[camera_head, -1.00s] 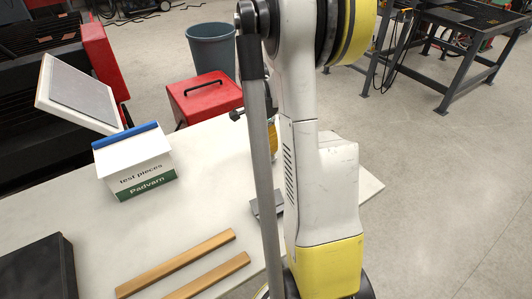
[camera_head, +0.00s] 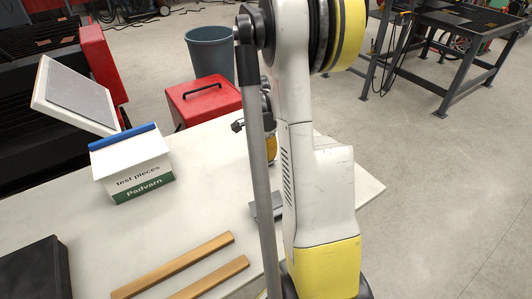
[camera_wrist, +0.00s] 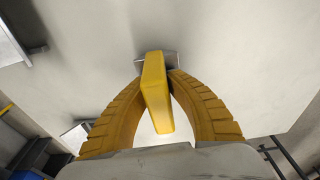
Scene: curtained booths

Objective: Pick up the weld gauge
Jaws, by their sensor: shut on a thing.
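In the wrist view, a long yellow block (camera_wrist: 158,100), which I take to be the weld gauge, stands between the two ribbed yellow fingers of my gripper (camera_wrist: 156,74). The fingertips close in on its far end, where a small grey metal piece (camera_wrist: 142,66) shows beside it. I cannot tell if that piece belongs to the block. In the head view my arm hides most of the gripper; a bit of yellow (camera_head: 271,148) shows behind it, above the table. The held block cannot be made out clearly there.
The white table (camera_head: 215,215) carries a "test pieces" box (camera_head: 135,168), two wooden strips (camera_head: 180,263), a black case (camera_head: 35,268) and a grey metal piece (camera_head: 264,206) beside my arm. A red toolbox (camera_head: 205,100) and a grey bin (camera_head: 210,55) stand behind.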

